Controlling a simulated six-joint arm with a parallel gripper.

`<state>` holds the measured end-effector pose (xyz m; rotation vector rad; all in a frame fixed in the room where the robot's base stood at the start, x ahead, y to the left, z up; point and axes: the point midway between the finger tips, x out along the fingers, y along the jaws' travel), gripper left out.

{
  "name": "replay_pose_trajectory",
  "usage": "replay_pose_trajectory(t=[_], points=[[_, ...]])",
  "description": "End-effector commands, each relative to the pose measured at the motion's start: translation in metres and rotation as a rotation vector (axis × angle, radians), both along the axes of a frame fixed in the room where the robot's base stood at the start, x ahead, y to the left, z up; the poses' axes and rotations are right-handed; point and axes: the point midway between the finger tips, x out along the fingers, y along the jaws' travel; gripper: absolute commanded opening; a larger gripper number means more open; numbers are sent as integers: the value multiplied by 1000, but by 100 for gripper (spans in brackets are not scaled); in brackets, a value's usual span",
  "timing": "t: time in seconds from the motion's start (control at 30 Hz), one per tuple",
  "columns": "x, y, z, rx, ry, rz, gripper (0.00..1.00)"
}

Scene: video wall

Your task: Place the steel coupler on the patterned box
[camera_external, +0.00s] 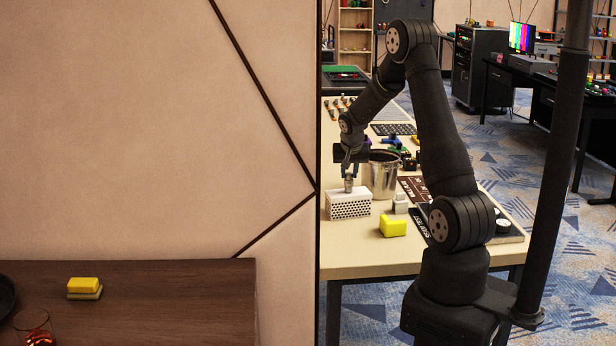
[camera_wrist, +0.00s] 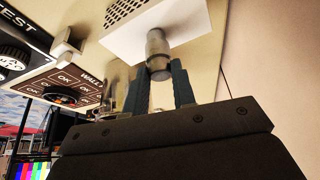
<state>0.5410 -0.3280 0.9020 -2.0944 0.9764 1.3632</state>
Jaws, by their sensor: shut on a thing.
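The steel coupler (camera_wrist: 157,54) is a small grey metal cylinder held upright between the fingers of my gripper (camera_wrist: 160,88). In the external view my gripper (camera_external: 350,170) points down and the coupler (camera_external: 349,184) shows below it. The patterned box (camera_external: 349,206) is white with dark dots on its side and stands on the beige table. It also shows in the wrist view (camera_wrist: 185,22). The coupler's lower end is at the box's top face, over its middle. I cannot tell whether it touches the box.
A metal bucket (camera_external: 382,177) stands right behind the box. A yellow block (camera_external: 393,226) and a small white item (camera_external: 401,203) are to the right. Dark panels with knobs (camera_external: 502,226) lie near the table's right edge. The table (camera_external: 358,257) is clear in front of the box.

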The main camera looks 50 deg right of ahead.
Motion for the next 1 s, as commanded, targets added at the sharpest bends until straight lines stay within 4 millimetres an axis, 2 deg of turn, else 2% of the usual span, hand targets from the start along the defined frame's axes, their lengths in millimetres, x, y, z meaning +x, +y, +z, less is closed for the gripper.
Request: replay_pose_trajectory(t=[0.3,0.33,0.43,0.77,0.87,1.0], points=[[0,0,-2,-1,-1,0,1],[0,0,-3,-1,-1,0,26],[0,0,-2,-2,-1,0,45],[0,0,0,-1,-2,0,46],[-1,1,8,-2,-4,1,46],[-6,8,28,-3,-6,0,46]])
